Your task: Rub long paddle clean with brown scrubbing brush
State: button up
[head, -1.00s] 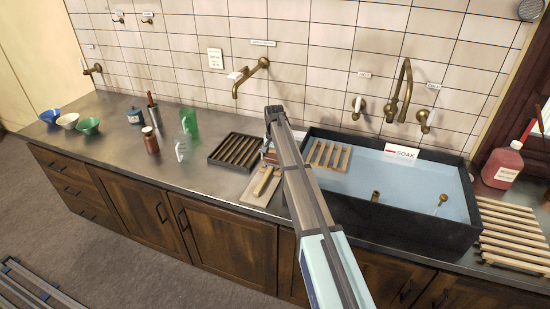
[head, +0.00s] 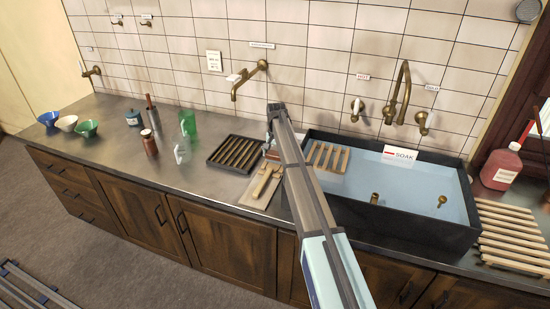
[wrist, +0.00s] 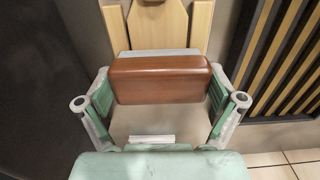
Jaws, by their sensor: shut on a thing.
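In the wrist view my gripper (wrist: 160,92) is shut on the brown scrubbing brush (wrist: 160,77), a reddish-brown block gripped at its two ends. A pale strip shows along the block's far side. Beyond it is light wood that appears to be the long paddle (wrist: 161,22); whether the brush touches it I cannot tell. In the head view pale wooden pieces, likely including the paddle (head: 263,181), lie on a light board (head: 250,198) on the counter. My arm hides most of the brush and gripper there.
A dark slatted rack (head: 236,153) is left of the board. The dark sink (head: 425,225) with blue-grey water is to the right, with a small slatted rack (head: 328,157) at its left end. A green pitcher (head: 188,123) and clear jug (head: 182,150) stand farther left.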

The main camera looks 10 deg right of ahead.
aim_at(273, 166)
jog(key=shift+w+d, duration=0.4)
jog(key=shift+w, duration=0.35)
jog(key=shift+s+a+f, duration=0.1)
jog(key=shift+s+a, duration=0.35)
jog(key=shift+s, duration=0.35)
jog(key=shift+s+a+r, duration=0.1)
jog(key=shift+s+a, duration=0.35)
jog(key=shift+s, duration=0.35)
jog(key=shift+s+a+f, duration=0.1)
jog(key=shift+s+a, duration=0.35)
jog(key=shift+s, duration=0.35)
notch_tip(273, 166, up, 8)
jog(key=p, duration=0.3)
jog(key=shift+w, duration=0.1)
